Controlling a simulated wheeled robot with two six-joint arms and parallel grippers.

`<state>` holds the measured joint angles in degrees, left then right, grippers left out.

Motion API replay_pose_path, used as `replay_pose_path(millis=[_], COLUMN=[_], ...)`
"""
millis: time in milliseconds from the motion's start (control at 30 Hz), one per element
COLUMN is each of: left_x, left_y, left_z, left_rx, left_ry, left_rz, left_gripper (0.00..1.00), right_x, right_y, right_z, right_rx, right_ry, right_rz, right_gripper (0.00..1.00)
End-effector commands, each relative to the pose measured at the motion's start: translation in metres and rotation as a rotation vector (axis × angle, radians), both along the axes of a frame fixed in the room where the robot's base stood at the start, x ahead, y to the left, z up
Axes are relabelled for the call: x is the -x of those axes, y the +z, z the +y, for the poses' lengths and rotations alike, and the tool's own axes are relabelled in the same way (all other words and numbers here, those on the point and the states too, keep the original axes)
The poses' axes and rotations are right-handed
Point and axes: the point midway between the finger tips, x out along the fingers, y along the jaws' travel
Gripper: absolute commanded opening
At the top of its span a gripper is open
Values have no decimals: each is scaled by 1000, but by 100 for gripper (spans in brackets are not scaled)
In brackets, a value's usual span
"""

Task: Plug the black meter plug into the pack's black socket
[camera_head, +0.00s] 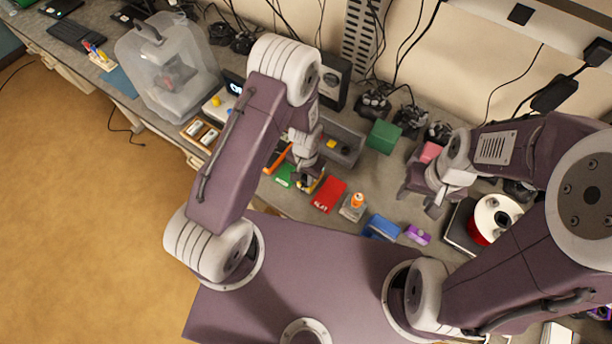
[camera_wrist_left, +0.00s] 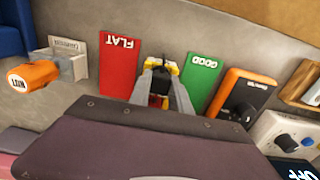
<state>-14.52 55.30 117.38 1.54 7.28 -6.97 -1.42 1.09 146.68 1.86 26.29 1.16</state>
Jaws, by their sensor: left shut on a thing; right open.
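My left gripper (camera_head: 309,182) reaches down to the bench. In the left wrist view its fingertips (camera_wrist_left: 161,72) are shut on a small dark thing, largely hidden between them; I cannot tell whether it is the black plug. A black-and-yellow object (camera_wrist_left: 154,61), which looks like the pack, shows at the fingertips, between the red FLAT card (camera_wrist_left: 119,66) and the green GOOD card (camera_wrist_left: 203,75). Its socket cannot be made out. The orange meter (camera_wrist_left: 233,88) with a black dial lies right of the GOOD card. My right gripper (camera_head: 420,203) is open and empty above the bench.
A small holder with an orange-capped bottle (camera_head: 356,200) stands right of the FLAT card. A blue box (camera_head: 381,227), a purple item (camera_head: 417,235) and a red spool (camera_head: 492,219) lie farther right. A grey bin (camera_head: 341,143) and a green box (camera_head: 383,136) stand behind.

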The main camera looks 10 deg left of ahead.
Motion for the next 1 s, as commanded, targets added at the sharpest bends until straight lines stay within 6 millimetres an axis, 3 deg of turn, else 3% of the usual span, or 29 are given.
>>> replay_pose_path(millis=[200,233,300,700,1000], left_x=[1,1,1,0,-2], left_y=[-2,-2,-2,4,60], left_z=[0,0,0,0,0], left_rx=[0,0,-1,0,2], left_ry=[0,0,0,0,0], left_rz=[1,1,2,0,-6], left_gripper=[0,29,48,49,49], right_x=[0,0,0,0,0], right_y=[-1,-1,-1,-2,-11], right_z=[0,0,0,0,0], right_rx=[0,0,0,0,0], right_ry=[0,0,0,0,0], right_rz=[0,0,0,0,0], right_gripper=[50,50,50,50,50])
